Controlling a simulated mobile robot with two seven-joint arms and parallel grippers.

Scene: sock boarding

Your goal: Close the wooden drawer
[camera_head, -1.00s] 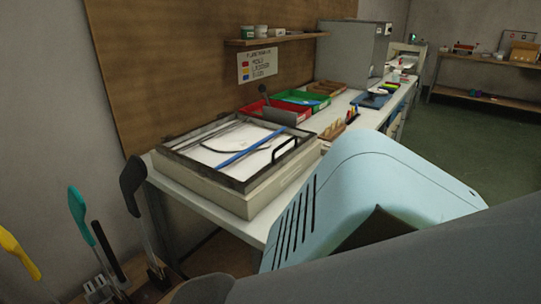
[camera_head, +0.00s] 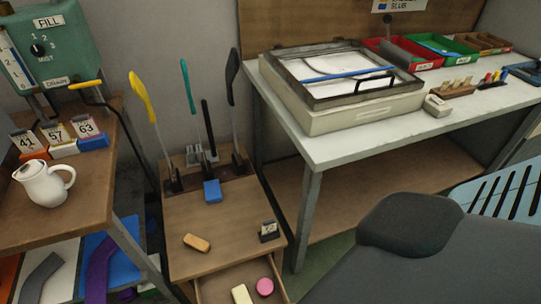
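The wooden drawer (camera_head: 216,287) is at the bottom of the head view, under a low wooden cabinet (camera_head: 223,236). It is pulled open, and a pink round piece (camera_head: 265,286) and a cream block (camera_head: 242,294) lie inside. The front of the drawer is cut off by the picture's lower edge, so its handle is hidden and I cannot tell how far it is out. Neither of my grippers shows. A dark grey part that looks like my own arm covers the lower right.
On the cabinet top are a tan block (camera_head: 197,243), a small dark card stand (camera_head: 269,231), a blue block (camera_head: 212,191) and upright tools. A side table with a white jug (camera_head: 44,184) stands left. A white workbench (camera_head: 341,149) stands right, its leg near the cabinet.

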